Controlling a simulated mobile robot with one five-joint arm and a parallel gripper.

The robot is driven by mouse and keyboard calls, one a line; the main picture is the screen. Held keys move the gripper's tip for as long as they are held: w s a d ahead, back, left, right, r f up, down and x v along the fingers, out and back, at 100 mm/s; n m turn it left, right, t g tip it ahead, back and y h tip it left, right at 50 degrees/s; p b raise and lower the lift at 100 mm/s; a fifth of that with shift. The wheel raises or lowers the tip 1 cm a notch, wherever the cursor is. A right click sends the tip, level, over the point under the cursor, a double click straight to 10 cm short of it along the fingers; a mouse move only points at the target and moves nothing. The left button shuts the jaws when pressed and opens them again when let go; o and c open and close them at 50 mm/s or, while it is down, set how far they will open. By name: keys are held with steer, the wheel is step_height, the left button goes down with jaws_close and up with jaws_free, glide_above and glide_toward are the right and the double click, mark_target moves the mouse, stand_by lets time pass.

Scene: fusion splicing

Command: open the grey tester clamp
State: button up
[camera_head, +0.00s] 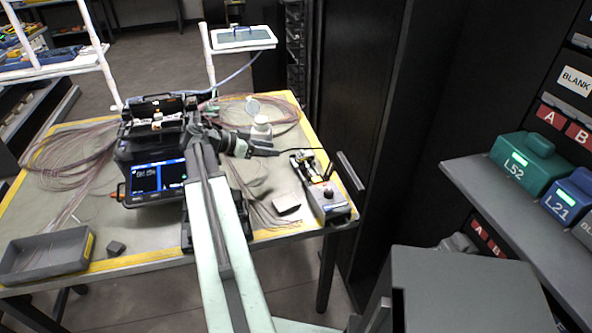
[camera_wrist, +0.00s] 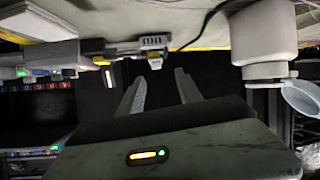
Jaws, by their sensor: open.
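The grey tester (camera_head: 328,198) stands at the right edge of the table in the head view, with a dark knob on top. Its clamp (camera_head: 301,159) is at its far end. In the wrist view the tester (camera_wrist: 95,52) lies at upper left, and the clamp end (camera_wrist: 155,43) shows just beyond my fingertips. I cannot tell whether the clamp is open or shut. My gripper (camera_head: 268,150) points right towards the clamp, apart from it. In the wrist view my gripper (camera_wrist: 160,78) is open, with nothing between the fingers.
A white bottle (camera_head: 261,129) stands close behind my gripper; it also shows in the wrist view (camera_wrist: 264,45). A black splicer (camera_head: 150,160) stands left of my arm. Loose fibres lie around it. A grey tray (camera_head: 45,255) is at front left. Dark cabinets border the table's right side.

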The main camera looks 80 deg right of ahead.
mark_target(298, 155)
steer(key=shift+s+d+f+m+g, duration=0.2)
steer(key=shift+s+d+f+m, duration=0.15)
steer(key=shift+s, duration=0.25)
steer(key=shift+s+d+f+m+g, duration=0.1)
steer(key=shift+s+d+m+g, duration=0.1)
steer(key=shift+s+m, duration=0.35)
steer(key=b+x, duration=0.1)
steer(key=x, duration=0.1)
steer(key=b+x, duration=0.1)
steer(key=x, duration=0.2)
steer(key=b+x, duration=0.1)
steer(key=x, duration=0.2)
steer(key=shift+s+r, duration=0.25)
steer(key=shift+r, duration=0.1)
jaws_close()
steer(key=shift+r, duration=0.1)
